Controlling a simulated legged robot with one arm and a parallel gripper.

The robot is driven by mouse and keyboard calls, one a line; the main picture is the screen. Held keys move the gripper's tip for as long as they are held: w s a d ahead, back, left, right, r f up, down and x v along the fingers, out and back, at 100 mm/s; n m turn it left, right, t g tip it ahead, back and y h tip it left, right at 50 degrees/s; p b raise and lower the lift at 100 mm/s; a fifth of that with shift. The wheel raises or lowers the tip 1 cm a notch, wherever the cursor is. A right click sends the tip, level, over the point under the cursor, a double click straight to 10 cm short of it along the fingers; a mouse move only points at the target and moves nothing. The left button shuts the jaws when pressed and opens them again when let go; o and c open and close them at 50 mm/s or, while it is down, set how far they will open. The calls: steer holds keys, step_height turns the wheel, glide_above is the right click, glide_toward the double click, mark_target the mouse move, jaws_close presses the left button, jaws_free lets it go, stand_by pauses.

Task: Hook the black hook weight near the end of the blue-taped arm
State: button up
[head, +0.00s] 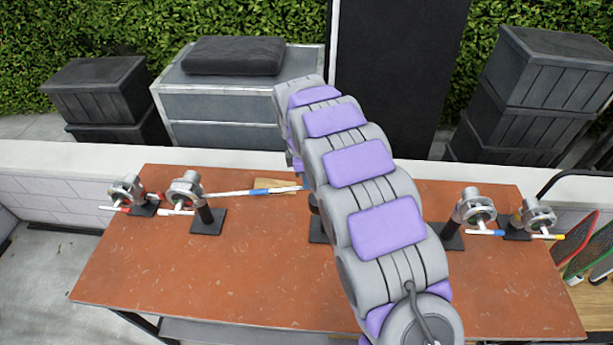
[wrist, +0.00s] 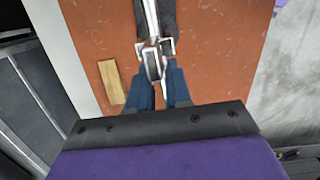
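In the head view, a pale rod with blue tape (head: 260,191) reaches right from a metal grip head (head: 186,188) on a black stand; its far end meets my arm. Another short blue-taped rod (head: 485,233) sits on a grip head at the right. In the wrist view, my gripper (wrist: 160,72) has dark blue fingers pointing at the table, with a bright metal piece between or just beyond their tips. A dark post-like shape and metal rod extend beyond it. I cannot tell whether the fingers touch the metal. I cannot make out the black hook weight for certain.
The orange-brown table (head: 140,270) is largely bare at the front. Grip heads with red (head: 126,190) and yellow (head: 538,216) taped rods stand at its sides. A wooden block (wrist: 110,82) lies near my gripper. My arm hides the table's middle. Black crates (head: 550,75) stand behind.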

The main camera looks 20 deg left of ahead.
steer(key=o, duration=0.4)
steer(key=shift+a, duration=0.1)
steer(key=r, duration=0.5)
steer(key=a+r, duration=0.1)
steer(key=r, duration=0.5)
steer(key=a+r+p, duration=0.1)
steer(key=r, duration=0.5)
steer(key=shift+s+a, duration=0.15)
steer(key=shift+s, duration=0.15)
